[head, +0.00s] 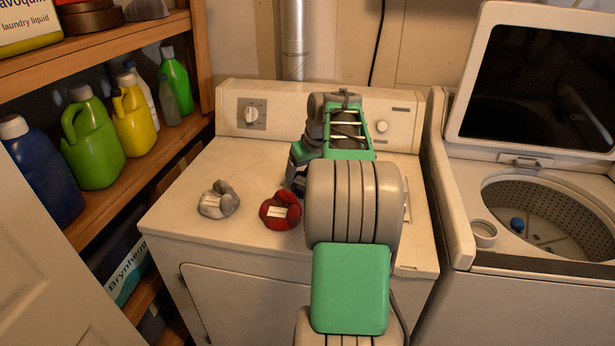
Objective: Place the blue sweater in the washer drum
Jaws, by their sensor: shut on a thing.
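My gripper (299,172) is over the dryer top, left of my forearm and mostly hidden by my arm. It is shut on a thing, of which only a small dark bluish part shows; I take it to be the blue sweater. The washer drum (500,194) is at the right, under a raised lid, with its mouth open. My gripper is well left of the drum.
A grey folded garment (218,201) and a red one (280,211) lie on the dryer top (190,170). The raised washer lid (462,95) stands behind the drum. Wooden shelves (150,165) with several bottles stand at the left.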

